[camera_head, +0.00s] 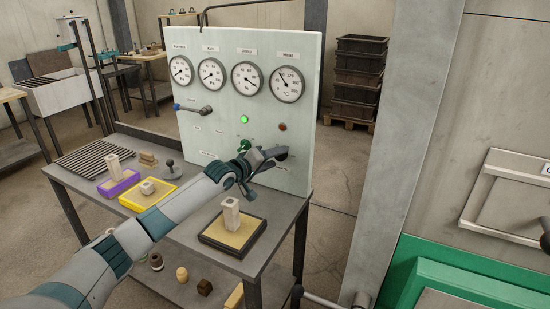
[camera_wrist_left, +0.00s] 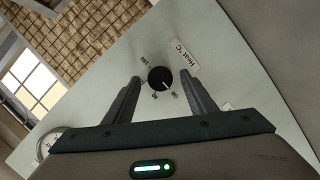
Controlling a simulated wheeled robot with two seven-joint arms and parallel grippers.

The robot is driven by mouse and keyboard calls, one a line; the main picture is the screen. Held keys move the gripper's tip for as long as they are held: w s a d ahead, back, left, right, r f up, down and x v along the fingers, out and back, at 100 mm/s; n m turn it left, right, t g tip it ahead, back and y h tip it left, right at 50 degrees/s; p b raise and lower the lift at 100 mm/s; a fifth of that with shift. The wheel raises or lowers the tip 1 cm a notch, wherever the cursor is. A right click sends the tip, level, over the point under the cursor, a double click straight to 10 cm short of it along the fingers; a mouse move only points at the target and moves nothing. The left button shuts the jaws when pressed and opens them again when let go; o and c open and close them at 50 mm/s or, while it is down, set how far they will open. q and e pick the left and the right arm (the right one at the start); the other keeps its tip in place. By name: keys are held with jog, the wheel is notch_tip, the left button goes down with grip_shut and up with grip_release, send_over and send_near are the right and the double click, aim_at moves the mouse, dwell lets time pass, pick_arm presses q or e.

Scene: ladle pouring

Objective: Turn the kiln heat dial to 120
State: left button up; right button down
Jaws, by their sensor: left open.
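The heat dial (camera_wrist_left: 160,78) is a round black knob on the pale panel, beside a "Heat °C" label (camera_wrist_left: 181,54). Its white pointer line aims to the lower right, towards the "Off" mark. Other scale marks, small and turned, run around its left side. My left gripper (camera_head: 268,160) is at the lower right part of the panel (camera_head: 217,127) and hides the dial in the head view. In the left wrist view the open fingers (camera_wrist_left: 160,76) stand on either side of the knob, with a gap on both sides. My right gripper is not in view.
Four gauges line the panel's top, including the kiln gauge (camera_head: 211,74). A green light (camera_head: 244,119), a dark red light (camera_head: 282,127) and a blue-tipped lever (camera_head: 192,109) sit below. The metal table (camera_head: 190,222) holds a purple tray (camera_head: 118,187), yellow tray (camera_head: 148,193) and black-framed tray (camera_head: 233,237).

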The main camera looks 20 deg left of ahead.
pick_arm(q)
jog(key=shift+w, duration=0.2)
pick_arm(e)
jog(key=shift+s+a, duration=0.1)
pick_arm(q)
jog(key=shift+c, duration=0.6)
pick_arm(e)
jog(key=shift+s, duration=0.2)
